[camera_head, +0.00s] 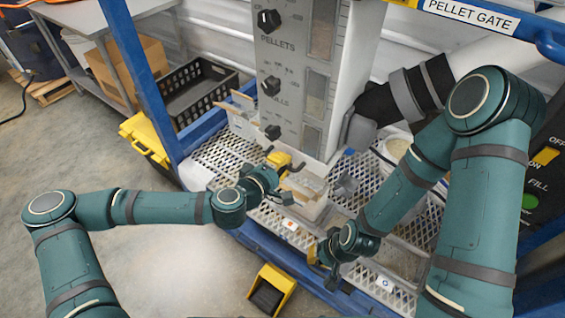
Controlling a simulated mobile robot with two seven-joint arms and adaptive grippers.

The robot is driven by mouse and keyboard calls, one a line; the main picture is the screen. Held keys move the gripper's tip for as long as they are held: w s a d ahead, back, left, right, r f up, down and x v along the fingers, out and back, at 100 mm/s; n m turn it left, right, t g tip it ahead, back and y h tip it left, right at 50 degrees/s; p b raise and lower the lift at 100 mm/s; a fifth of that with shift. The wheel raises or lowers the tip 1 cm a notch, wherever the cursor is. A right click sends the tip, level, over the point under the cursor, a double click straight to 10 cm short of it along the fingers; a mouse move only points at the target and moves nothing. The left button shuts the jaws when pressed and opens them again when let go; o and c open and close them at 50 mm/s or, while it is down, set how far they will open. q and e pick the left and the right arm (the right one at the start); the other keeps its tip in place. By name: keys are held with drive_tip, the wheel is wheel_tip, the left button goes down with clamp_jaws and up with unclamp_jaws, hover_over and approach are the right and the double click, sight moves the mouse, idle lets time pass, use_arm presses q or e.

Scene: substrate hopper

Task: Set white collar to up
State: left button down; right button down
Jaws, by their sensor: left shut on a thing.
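I cannot pick out a collar that is clearly white. My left gripper (287,181) is at the near foot of the grey dispenser column. It is shut at the left edge of a small white carton (309,207) with tan open flaps; the exact contact is partly hidden. My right gripper (322,262) is low over the front edge of the grating, apart from the carton. Its fingers are dark and small, so its opening is unclear.
The dispenser column (285,95) carries several black knobs. Another open carton (240,112) stands left of it on the metal grating (215,155). A pale bucket (393,150) stands behind my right arm. A yellow pedal (271,291) is on the floor. Blue frame posts border the station.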

use_arm(q)
drive_tip(key=shift+w+r, duration=0.1)
drive_tip(key=shift+r, duration=0.3)
drive_tip(key=c, duration=1.2)
unclamp_jaws()
drive_tip(key=shift+o, duration=0.9)
drive_tip(key=shift+f, duration=0.1)
wheel_tip(320, 180, up, 10)
drive_tip(key=shift+r, duration=0.1)
